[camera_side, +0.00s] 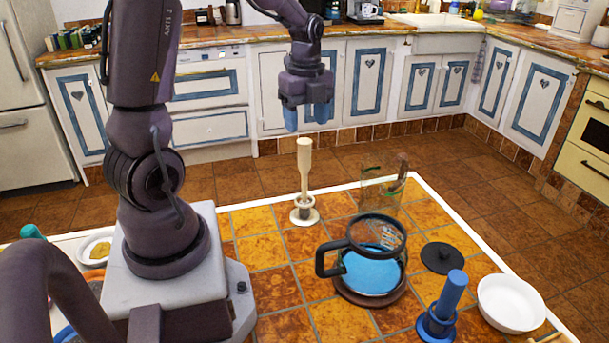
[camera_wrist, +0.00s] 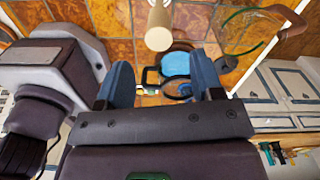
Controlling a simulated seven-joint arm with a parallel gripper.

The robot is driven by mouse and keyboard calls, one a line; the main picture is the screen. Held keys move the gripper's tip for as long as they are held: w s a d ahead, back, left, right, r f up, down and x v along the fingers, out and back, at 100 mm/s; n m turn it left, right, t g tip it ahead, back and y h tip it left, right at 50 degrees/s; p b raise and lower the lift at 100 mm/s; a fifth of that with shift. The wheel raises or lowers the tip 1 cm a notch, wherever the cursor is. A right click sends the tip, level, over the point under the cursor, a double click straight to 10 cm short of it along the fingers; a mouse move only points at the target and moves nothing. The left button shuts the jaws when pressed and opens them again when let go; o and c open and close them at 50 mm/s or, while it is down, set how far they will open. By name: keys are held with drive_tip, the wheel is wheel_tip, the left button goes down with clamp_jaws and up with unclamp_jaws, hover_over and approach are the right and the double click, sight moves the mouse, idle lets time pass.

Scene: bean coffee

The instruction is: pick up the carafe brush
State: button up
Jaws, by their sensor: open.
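A beige, club-shaped handle (camera_side: 304,165) stands upright in a small round holder (camera_side: 305,212) on the tiled table; it looks like the carafe brush, its lower end partly hidden. A blue upright handle in a blue base (camera_side: 452,292) stands at front right; I cannot tell if it is also a brush. My gripper (camera_side: 306,115) is open and empty, above the beige handle's top in the side view. In the wrist view, the beige handle (camera_wrist: 159,28) shows end-on, beyond the open fingers (camera_wrist: 161,82) and not between them.
A clear glass vessel (camera_side: 384,186) stands right of the beige handle. A black lid (camera_side: 443,257) and a white bowl (camera_side: 512,302) are at the right. A plate with yellow food (camera_side: 98,247) is at the left. The tiles around the beige handle's holder are clear.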

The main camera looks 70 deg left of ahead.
sight(305, 156)
drive_tip(key=f, duration=0.9)
drive_tip(key=shift+a+f, duration=0.2)
drive_tip(key=shift+a, duration=0.05)
drive_tip(key=c, duration=1)
